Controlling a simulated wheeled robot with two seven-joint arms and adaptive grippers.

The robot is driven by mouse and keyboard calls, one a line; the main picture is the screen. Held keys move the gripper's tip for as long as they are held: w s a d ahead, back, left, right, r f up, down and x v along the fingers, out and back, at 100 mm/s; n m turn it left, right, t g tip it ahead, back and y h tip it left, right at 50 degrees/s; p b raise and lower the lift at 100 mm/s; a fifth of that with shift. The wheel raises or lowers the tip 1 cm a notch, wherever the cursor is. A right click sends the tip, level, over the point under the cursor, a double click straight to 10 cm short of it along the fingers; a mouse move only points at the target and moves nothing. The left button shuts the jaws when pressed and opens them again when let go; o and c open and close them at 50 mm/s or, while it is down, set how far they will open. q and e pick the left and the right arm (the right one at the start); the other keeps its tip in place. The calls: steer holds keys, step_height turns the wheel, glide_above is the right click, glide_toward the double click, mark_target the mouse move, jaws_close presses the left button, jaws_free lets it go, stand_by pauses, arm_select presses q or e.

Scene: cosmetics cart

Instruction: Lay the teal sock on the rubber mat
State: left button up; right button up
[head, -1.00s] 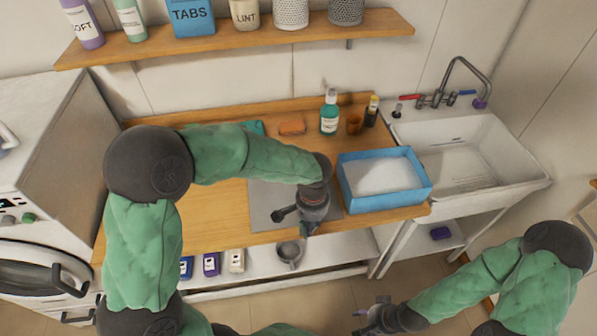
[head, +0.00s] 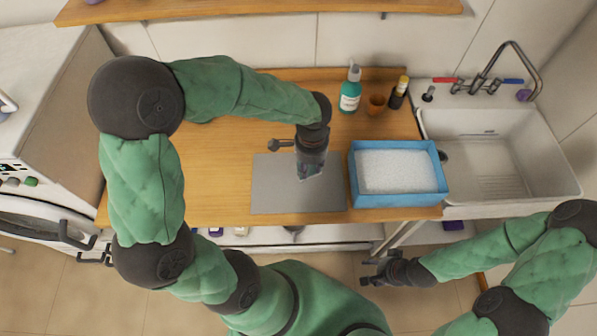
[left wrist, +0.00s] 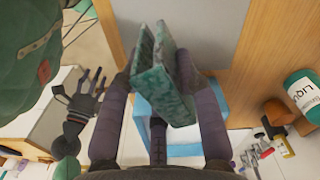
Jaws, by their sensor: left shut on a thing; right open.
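The teal sock (left wrist: 165,75) is folded between the two fingers of my left gripper (left wrist: 165,90) in the left wrist view. In the head view my left gripper (head: 311,172) is over the right part of the grey rubber mat (head: 280,195), and only a little of the sock shows at its tips. The mat also shows in the left wrist view (left wrist: 215,22). I cannot tell whether the sock touches the mat. My right gripper (head: 372,273) is open and empty, low in front of the counter.
A blue tub (head: 352,180) of white foam stands just right of the mat. A teal bottle (head: 350,95), an orange cup (head: 376,103) and a dark bottle (head: 398,95) stand behind it. A white sink (head: 500,150) is at right. The wooden counter (head: 220,190) is bare left of the mat.

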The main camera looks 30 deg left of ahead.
arm_select(q)
steer(key=a+f, duration=0.2)
steer(key=f, duration=0.1)
steer(key=a+f, duration=0.1)
steer(key=f, duration=0.1)
steer(key=shift+w+a+f+b, duration=0.1)
steer(key=shift+w+a+b, duration=0.25)
steer(key=shift+a, duration=0.05)
steer(key=shift+w+a+f+b, duration=0.15)
steer(key=shift+f+b, duration=0.25)
steer(key=shift+f, duration=1.3)
steer(key=shift+f, duration=0.15)
steer(key=o, duration=1)
steer(key=shift+r, duration=0.5)
step_height(320, 180, up, 11)
steer(key=p, duration=0.2)
steer(key=shift+r, duration=0.2)
